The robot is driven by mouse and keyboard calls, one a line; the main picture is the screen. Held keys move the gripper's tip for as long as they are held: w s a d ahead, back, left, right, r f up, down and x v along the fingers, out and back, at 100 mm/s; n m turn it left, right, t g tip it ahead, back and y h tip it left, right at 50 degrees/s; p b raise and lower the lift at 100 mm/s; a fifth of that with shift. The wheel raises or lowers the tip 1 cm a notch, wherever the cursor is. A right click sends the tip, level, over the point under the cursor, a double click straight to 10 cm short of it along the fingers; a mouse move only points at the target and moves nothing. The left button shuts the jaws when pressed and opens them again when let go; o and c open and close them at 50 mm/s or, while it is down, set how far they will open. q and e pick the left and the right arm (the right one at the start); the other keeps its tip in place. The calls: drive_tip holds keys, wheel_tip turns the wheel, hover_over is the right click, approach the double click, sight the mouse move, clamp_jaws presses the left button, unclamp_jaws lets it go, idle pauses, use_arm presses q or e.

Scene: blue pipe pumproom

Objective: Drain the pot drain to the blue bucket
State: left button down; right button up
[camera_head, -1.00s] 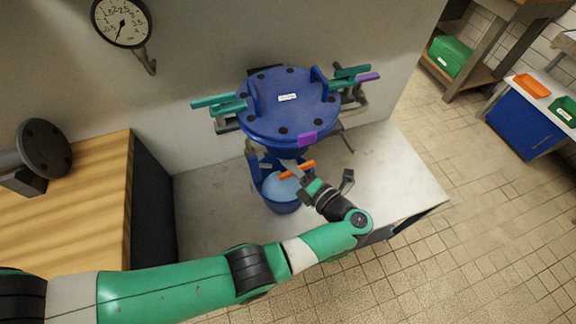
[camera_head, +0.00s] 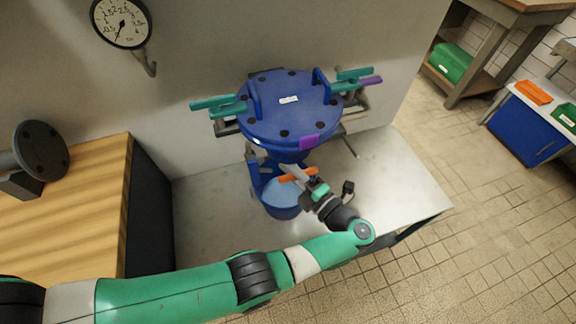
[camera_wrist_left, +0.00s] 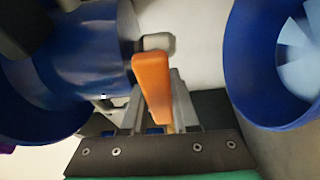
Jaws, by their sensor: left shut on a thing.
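A blue pot (camera_head: 290,115) with a round bolted lid stands at the back of the grey metal table. An orange drain handle (camera_head: 298,175) sticks out low on the pot, and it also shows in the left wrist view (camera_wrist_left: 152,85). My left gripper (camera_head: 301,174) is shut on this handle, with the handle between its fingers in the left wrist view (camera_wrist_left: 155,105). A blue bucket (camera_head: 283,211) with a light blue inside stands on the table below the pot. The bucket also shows at the right of the left wrist view (camera_wrist_left: 240,70). The drain outlet is mostly hidden. My right gripper is not in view.
A pressure gauge (camera_head: 121,22) hangs on the wall. A wooden-topped cabinet (camera_head: 70,225) stands left. The table's right part (camera_head: 400,185) is clear.

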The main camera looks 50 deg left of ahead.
use_arm(q)
drive_tip(key=c, duration=0.7)
unclamp_jaws()
drive_tip(key=shift+r, duration=0.1)
drive_tip(key=shift+r, duration=0.1)
